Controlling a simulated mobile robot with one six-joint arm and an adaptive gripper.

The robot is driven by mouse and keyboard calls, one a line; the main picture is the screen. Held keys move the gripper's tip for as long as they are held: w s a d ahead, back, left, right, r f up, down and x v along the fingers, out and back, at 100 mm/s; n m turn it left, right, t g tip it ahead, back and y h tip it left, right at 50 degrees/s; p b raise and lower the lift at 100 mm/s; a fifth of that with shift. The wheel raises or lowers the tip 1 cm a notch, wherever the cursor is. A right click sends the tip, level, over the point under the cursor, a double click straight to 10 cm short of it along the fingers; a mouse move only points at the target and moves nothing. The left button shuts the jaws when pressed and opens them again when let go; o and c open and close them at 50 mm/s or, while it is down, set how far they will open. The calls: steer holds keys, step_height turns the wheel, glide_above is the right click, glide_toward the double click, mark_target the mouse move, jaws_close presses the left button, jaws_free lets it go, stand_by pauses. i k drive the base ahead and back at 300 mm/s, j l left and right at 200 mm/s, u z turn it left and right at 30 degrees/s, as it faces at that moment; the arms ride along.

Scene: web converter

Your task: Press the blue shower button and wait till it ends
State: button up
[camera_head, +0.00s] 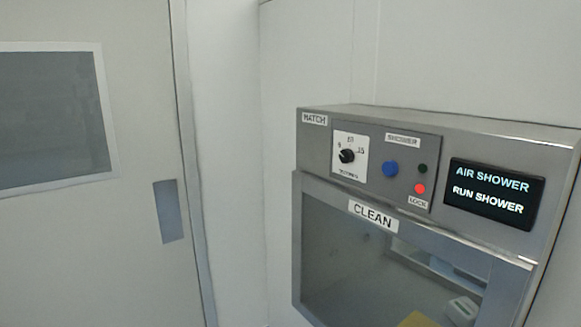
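The blue shower button (390,169) is a round knob on the control panel of a grey metal hatch unit (470,137) at the right. It sits under the label "SHOWER" (402,140). Beside it, a small dark green lamp (422,169) looks unlit, and a red lamp (420,189) above the label "LOCK" glows. The display (494,194) reads "AIR SHOWER" and "RUN SHOWER". My gripper is not in view.
A black dial (346,156) is left of the button. The hatch's window door (340,250), labelled "CLEAN", looks shut, with a yellow item (418,320) and a white item (462,309) behind it. A room door (90,245) with a window is at the left.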

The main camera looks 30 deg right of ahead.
mark_target(390, 168)
steer(key=z, duration=1.15)
